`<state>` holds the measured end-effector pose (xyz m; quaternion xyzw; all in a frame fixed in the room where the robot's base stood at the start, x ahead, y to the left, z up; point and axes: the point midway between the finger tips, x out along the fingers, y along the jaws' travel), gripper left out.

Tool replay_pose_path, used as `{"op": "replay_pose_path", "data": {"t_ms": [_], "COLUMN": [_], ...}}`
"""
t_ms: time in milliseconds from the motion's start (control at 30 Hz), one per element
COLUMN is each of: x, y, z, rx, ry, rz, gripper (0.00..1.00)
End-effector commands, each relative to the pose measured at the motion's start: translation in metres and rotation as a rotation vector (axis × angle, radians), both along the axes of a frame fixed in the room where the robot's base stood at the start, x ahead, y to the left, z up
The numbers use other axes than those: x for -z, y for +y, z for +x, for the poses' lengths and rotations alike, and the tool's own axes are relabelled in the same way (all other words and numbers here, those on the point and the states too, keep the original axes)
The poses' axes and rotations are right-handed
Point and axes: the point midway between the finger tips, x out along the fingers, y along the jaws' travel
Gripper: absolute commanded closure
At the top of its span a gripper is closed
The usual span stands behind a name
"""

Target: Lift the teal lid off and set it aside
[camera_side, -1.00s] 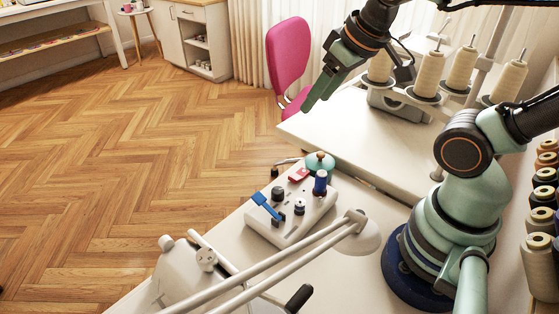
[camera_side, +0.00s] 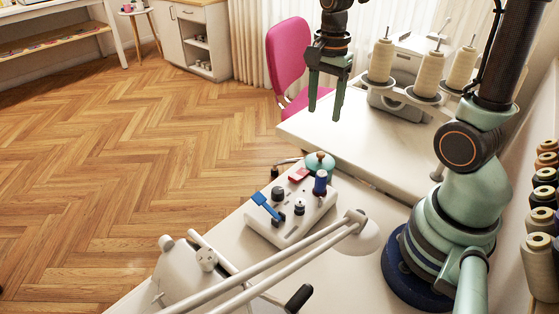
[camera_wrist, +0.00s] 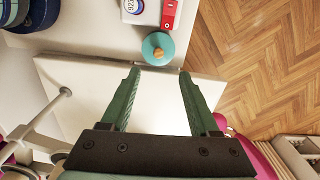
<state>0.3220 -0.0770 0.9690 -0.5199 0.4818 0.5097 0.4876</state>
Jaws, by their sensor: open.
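The teal lid (camera_side: 320,164) is round with a small orange-brown knob on top. It sits at the far end of the white block, near the table edge. It also shows in the wrist view (camera_wrist: 158,48), just beyond my fingertips and between their lines. What lies under the lid is hidden. My gripper (camera_side: 325,118) hangs above and behind the lid in the side view, fingers pointing down, clear of it. In the wrist view my gripper (camera_wrist: 158,70) has its two green fingers spread wide with nothing between them.
A white block (camera_side: 292,226) holds a blue lever (camera_side: 267,206), a red piece (camera_side: 299,174), a dark blue spool (camera_side: 320,183) and dark knobs. A white lamp arm (camera_side: 290,262) crosses in front. Thread cones (camera_side: 381,60) stand behind.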

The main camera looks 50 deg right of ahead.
Motion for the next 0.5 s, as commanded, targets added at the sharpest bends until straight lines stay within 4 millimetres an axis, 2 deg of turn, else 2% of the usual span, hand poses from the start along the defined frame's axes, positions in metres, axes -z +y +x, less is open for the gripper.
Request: {"op": "replay_pose_path", "data": {"t_ms": [167,500], "x": [0.014,0.065], "y": [-0.003,-0.003], "z": [0.001,0.0], "rx": [0.065,0.062], "ry": [0.021,0.02], "rz": [0.006,0.005], "gripper": [0.38,0.38]}}
